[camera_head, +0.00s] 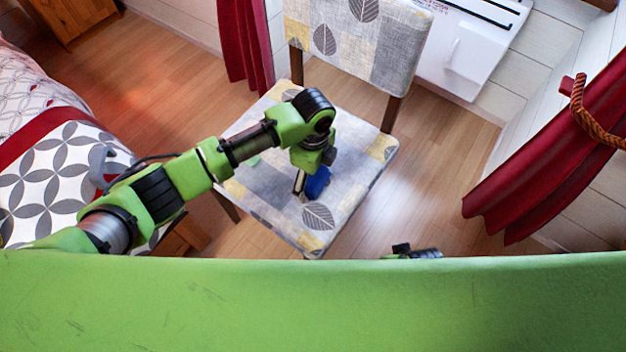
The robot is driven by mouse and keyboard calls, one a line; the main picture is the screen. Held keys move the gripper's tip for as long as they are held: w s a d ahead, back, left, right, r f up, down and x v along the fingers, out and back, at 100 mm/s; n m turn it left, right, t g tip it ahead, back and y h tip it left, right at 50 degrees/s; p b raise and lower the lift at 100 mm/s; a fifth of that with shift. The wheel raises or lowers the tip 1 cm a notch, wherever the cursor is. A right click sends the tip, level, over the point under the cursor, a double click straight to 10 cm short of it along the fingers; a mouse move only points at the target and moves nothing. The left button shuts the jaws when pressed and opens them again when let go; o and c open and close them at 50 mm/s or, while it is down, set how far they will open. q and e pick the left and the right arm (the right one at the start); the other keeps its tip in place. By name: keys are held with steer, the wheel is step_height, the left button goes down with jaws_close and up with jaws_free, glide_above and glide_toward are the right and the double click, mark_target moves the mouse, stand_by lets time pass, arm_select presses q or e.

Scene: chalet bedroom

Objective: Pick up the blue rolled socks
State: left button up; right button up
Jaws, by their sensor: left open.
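The blue rolled socks (318,183) lie on the seat of the patterned chair (345,200), right of its middle. My left arm reaches in from the left over the seat. My left gripper (301,185) points down at the left side of the socks, very close to them. It is open; whether a finger touches the socks cannot be told. The wrist hides part of the gripper and the top of the socks. Only a small dark and green part of my right arm shows at the lower middle; its gripper is not visible.
A small pale green item (253,161) lies on the seat, left of the socks. The chair's backrest (355,45) rises behind. A bed (50,170) stands at left, a white heater (470,45) behind, a red curtain (545,160) at right. Floor right of the chair is clear.

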arm_select(q)
steer(key=shift+f, duration=0.2)
steer(key=c, duration=1.1)
steer(key=shift+r, duration=0.1)
